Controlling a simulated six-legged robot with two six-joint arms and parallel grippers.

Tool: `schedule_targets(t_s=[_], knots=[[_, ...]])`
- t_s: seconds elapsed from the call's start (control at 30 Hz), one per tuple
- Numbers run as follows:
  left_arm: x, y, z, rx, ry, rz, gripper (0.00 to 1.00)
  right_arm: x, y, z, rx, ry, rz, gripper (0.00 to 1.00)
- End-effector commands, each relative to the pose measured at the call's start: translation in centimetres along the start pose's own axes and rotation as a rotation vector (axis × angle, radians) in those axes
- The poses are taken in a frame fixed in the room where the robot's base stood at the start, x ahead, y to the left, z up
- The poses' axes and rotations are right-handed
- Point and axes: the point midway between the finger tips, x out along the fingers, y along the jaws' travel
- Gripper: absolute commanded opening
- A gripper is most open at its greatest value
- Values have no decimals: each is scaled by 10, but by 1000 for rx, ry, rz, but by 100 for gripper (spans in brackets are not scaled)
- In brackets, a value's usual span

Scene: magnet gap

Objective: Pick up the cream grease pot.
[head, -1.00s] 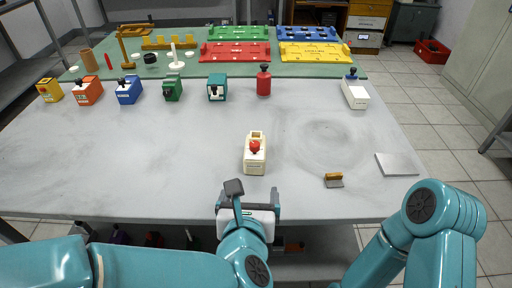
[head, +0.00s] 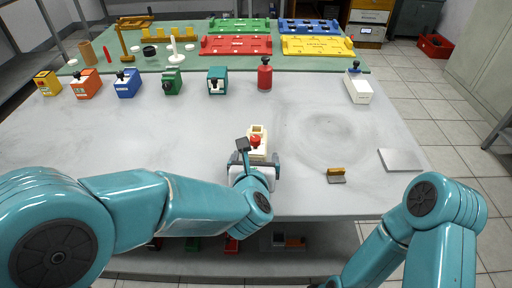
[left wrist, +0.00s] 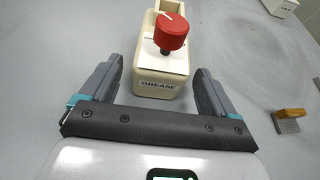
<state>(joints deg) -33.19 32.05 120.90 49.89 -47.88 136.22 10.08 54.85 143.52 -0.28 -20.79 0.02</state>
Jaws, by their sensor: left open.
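The cream grease pot (head: 257,134) stands upright on the grey table in the middle of the head view. It has a red knob on top, and in the left wrist view the pot (left wrist: 161,84) shows the word GREASE on its near face. My left gripper (head: 257,158) is open at the pot's near side. In the left wrist view its two fingers (left wrist: 152,85) point towards the pot, one on each side of its near end, with gaps visible. My right arm shows at the lower right of the head view, but its gripper is not visible.
A small brush-like block (head: 336,175) and a flat grey plate (head: 401,160) lie to the right. The table around the cream pot is clear.

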Motion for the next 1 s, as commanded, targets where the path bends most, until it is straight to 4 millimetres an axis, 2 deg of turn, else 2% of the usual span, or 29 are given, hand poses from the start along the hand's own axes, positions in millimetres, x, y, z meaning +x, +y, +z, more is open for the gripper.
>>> schedule_targets(t_s=[0.1, 0.2, 0.47, 0.67, 1.0], knots=[[21, 1, 2, -1, 1, 2, 89, -1, 0, 0, 0, 0, 0, 43], [33, 1, 2, -1, 2, 0, 89, -1, 0, 0, 0, 0, 0, 43], [36, 1, 3, -1, 0, -2, 89, -1, 0, 0, 0, 0, 0, 43], [36, 1, 3, -1, 0, -2, 28, -1, 0, 0, 0, 0, 0, 43], [34, 1, 8, -2, -2, -1, 27, -2, -1, 0, 0, 0, 0, 43]])
